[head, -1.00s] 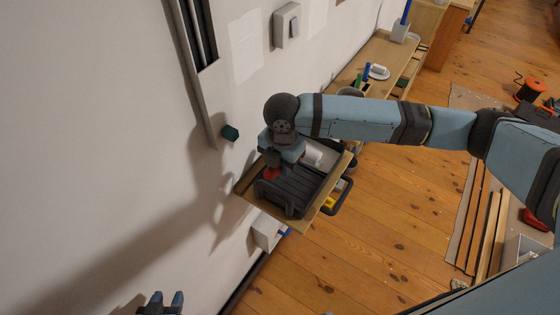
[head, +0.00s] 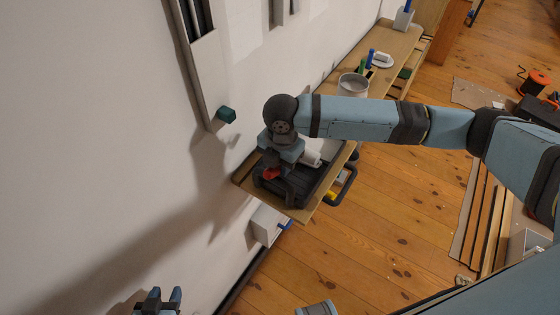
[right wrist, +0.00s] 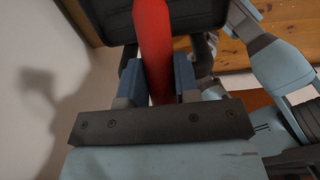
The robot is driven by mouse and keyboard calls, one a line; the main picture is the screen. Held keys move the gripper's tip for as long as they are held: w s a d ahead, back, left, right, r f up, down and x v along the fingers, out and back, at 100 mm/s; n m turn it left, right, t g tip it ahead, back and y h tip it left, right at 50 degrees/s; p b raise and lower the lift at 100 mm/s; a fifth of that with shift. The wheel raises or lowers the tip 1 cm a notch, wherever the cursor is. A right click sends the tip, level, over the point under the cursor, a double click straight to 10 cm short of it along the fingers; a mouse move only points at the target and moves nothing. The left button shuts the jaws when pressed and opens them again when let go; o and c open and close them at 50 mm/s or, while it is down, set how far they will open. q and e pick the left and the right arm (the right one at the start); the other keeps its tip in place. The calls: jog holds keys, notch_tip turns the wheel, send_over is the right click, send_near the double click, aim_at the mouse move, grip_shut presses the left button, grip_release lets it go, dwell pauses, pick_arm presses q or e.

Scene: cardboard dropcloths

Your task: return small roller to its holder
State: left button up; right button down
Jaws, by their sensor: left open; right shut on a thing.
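My right gripper (right wrist: 157,82) is shut on the red handle (right wrist: 153,35) of the small roller, between its two blue fingers. In the head view the red handle (head: 271,173) shows just below the gripper, over a black ribbed tray (head: 297,187) on a wooden shelf board. The gripper hides most of the roller, and whether it touches the tray cannot be told. A white cylinder (head: 312,158) lies beside the gripper; whether it belongs to the roller is unclear. My left gripper (head: 160,297) is open and empty at the bottom left, near the wall. No holder is clearly identifiable.
A teal block (head: 227,115) sticks out from the wall above the tray. A white box (head: 267,224) hangs below the board (head: 308,214). A long shelf (head: 398,52) behind holds a grey pot (head: 352,86) and small items.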

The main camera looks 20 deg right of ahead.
jog(key=shift+r+p, duration=0.15)
jog(key=shift+p, duration=0.5)
dwell(0.5)
jog(key=shift+f, duration=0.2)
jog(key=shift+c, duration=1.4)
grip_release()
jog(key=shift+r, duration=0.1)
notch_tip(320, 180, up, 8)
jog(key=p, duration=0.8)
jog(key=shift+d, duration=0.15)
jog(key=shift+r+p, duration=0.5)
jog(key=shift+p, duration=0.25)
jog(key=shift+f, duration=0.1)
